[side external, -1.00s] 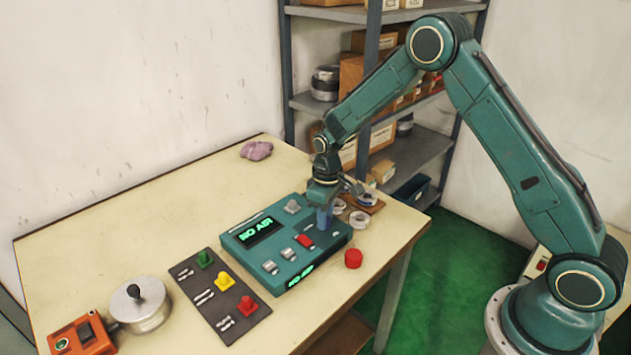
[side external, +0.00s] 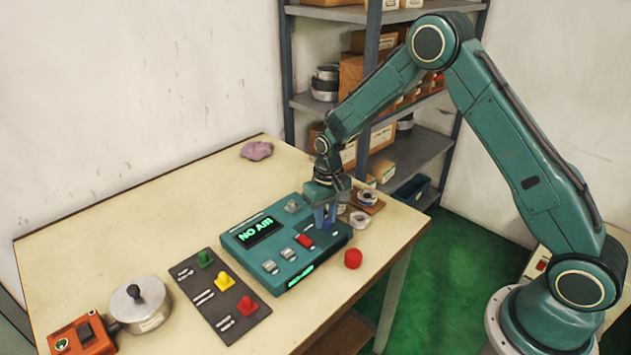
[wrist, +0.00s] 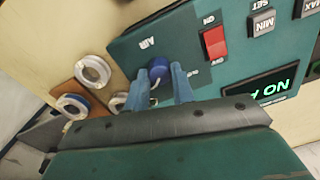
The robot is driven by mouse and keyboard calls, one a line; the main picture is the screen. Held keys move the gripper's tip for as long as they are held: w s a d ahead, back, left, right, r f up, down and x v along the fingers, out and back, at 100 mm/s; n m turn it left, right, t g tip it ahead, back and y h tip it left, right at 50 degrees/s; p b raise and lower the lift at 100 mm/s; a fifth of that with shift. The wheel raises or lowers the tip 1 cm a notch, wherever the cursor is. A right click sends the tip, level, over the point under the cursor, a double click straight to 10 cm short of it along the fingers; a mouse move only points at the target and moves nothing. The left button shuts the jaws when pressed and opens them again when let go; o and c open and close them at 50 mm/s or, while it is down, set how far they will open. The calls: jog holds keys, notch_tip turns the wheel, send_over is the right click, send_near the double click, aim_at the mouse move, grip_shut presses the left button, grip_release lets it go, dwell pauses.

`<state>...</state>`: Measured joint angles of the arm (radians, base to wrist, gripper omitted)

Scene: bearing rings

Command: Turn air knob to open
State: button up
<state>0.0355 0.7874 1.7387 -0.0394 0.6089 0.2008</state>
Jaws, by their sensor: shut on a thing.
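The teal control panel (side external: 254,253) lies on the table, its display (side external: 259,231) reading NO AIR in green. The round blue air knob (wrist: 157,64) sits by the word AIR in the wrist view. My gripper (side external: 326,222) points down over the panel's right end. In the wrist view my gripper (wrist: 160,82) has one blue finger on each side of the knob and is shut on it. The fingers mostly hide the knob in the side view. The red rocker switch (wrist: 215,42) is next to the knob.
Rings lie on and near a brown board (side external: 377,206) right of the panel. A red button (side external: 353,258) stands in front. A dark board (side external: 226,306) with green, yellow and red pieces and a round pot (side external: 140,304) are left.

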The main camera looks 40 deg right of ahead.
aim_at(327, 218)
jog(key=o, duration=1)
jog(key=shift+d+r, duration=0.15)
jog(key=shift+r, duration=3.3)
jog(key=shift+d+r, duration=0.1)
jog(key=shift+r, duration=3.35)
